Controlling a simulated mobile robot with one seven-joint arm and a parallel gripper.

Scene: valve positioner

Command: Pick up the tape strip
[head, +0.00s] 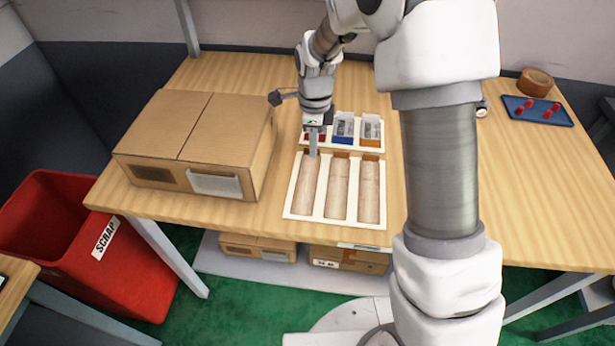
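My gripper (313,143) points down over the far end of the left slot of a white tray (286,212). Its narrow grey fingers show edge-on, so I cannot tell whether they are open or shut, or whether anything is between them. The tray has three long wood-coloured slots. Small brown patches show at the far ends of the middle slot (341,154) and right slot (370,156); they may be tape, but I cannot tell. I cannot make out a separate tape strip for certain. A brown tape roll (535,82) lies at the back right of the table.
Behind the tray stand small red, blue (343,131) and orange (371,133) bins. A large cardboard box (195,145) is left of the tray. A red scrap bin (85,240) stands on the floor. My arm hides the table's middle right.

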